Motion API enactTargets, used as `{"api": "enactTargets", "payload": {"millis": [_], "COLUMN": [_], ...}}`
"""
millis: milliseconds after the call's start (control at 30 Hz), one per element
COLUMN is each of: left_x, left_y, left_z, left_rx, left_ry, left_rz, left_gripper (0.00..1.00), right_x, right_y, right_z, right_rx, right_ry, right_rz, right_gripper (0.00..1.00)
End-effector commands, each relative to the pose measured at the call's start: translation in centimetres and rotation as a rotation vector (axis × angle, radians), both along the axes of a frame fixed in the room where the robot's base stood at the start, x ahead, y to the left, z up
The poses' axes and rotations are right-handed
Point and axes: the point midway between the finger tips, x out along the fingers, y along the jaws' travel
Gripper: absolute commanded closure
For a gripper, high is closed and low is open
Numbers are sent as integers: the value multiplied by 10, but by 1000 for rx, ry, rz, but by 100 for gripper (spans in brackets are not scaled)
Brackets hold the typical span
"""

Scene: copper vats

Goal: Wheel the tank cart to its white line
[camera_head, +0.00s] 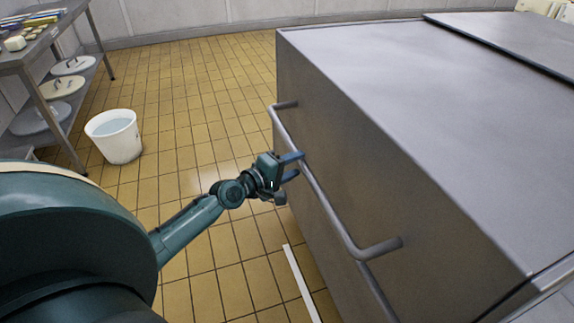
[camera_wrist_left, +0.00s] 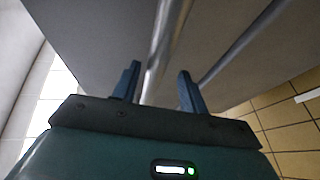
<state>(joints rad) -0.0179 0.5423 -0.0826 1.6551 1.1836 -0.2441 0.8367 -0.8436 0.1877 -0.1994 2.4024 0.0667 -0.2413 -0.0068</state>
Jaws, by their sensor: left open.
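The tank cart (camera_head: 400,120) is a large grey metal box that fills the right of the head view. A long grey handle bar (camera_head: 327,205) runs along its near side. The white line (camera_head: 300,283) lies on the floor beside the cart's lower side; a white strip also shows at the right edge of the left wrist view (camera_wrist_left: 308,95). My left gripper (camera_head: 297,166) is open at the handle bar. In the left wrist view, the bar (camera_wrist_left: 160,45) runs between its two spread fingers, which are not closed on it. My right gripper is out of view.
A white bucket (camera_head: 115,136) stands on the yellow tiled floor (camera_head: 205,90) at the left. A steel table (camera_head: 45,55) with lidded items on its lower shelf stands behind it. The floor between bucket and cart is clear. A pale wall closes the back.

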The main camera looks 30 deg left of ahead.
Motion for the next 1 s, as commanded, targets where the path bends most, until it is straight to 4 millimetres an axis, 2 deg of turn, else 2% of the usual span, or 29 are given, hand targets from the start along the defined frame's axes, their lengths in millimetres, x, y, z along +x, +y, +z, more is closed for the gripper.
{"api": "enactTargets", "payload": {"millis": [167, 500, 700, 1000], "left_x": [-15, -78, -106, -123], "left_y": [5, 20, 29, 33], "left_z": [3, 13, 17, 23], "left_rx": [2, 4, 3, 1], "left_ry": [2, 4, 5, 1], "left_rz": [1, -2, -2, 0], "left_gripper": [57, 57, 57, 57], "right_x": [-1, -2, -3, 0], "right_y": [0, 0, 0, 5], "right_z": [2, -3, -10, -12], "right_rx": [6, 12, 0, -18], "right_ry": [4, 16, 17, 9], "right_rz": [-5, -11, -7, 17], "right_gripper": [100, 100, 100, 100]}}
